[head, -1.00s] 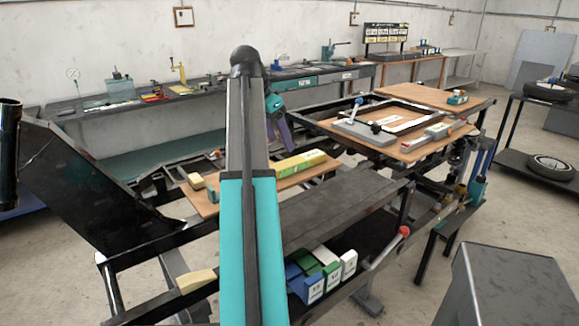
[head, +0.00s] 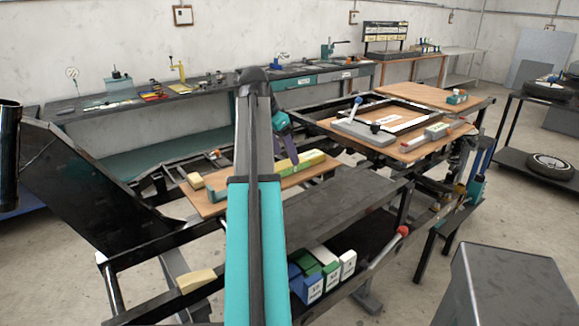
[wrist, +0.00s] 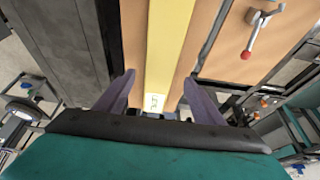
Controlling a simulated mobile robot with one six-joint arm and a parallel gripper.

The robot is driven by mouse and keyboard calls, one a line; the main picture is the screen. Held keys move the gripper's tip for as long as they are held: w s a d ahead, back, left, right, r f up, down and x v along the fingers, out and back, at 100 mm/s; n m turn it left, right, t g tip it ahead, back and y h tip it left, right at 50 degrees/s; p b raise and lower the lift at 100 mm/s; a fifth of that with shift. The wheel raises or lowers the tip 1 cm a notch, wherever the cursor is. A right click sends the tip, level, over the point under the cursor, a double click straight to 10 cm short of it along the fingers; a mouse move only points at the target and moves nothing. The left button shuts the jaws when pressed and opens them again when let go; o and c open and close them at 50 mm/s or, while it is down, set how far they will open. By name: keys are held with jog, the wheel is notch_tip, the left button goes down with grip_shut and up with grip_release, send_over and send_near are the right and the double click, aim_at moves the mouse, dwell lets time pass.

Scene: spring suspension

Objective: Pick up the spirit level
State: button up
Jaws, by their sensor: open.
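The spirit level is a long yellow-green bar (head: 308,162) lying on a wooden board. In the wrist view the yellow bar (wrist: 168,45) runs up the picture from between my fingers, with a small printed label near its close end. My gripper (wrist: 159,80) is open, with one purple finger on each side of the bar. I cannot tell whether the fingers touch the bar.
The wooden board (head: 208,205) carries small tan blocks (head: 195,181) at its left. A dark bench surface (head: 340,200) lies in front, with several coloured blocks (head: 325,262) below.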

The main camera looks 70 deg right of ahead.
aim_at(290, 162)
jog(key=shift+p+x, duration=0.3)
jog(key=shift+x, duration=1.6)
jog(key=c, duration=1.3)
jog(key=shift+c, duration=0.2)
jog(key=shift+r, duration=0.15)
jog(key=shift+r+b, duration=0.4)
jog(key=shift+r, duration=1.15)
jog(key=a+r+b, duration=0.1)
jog(key=a, duration=1.5)
jog(key=shift+r+b, duration=0.3)
jog(key=shift+b, duration=0.1)
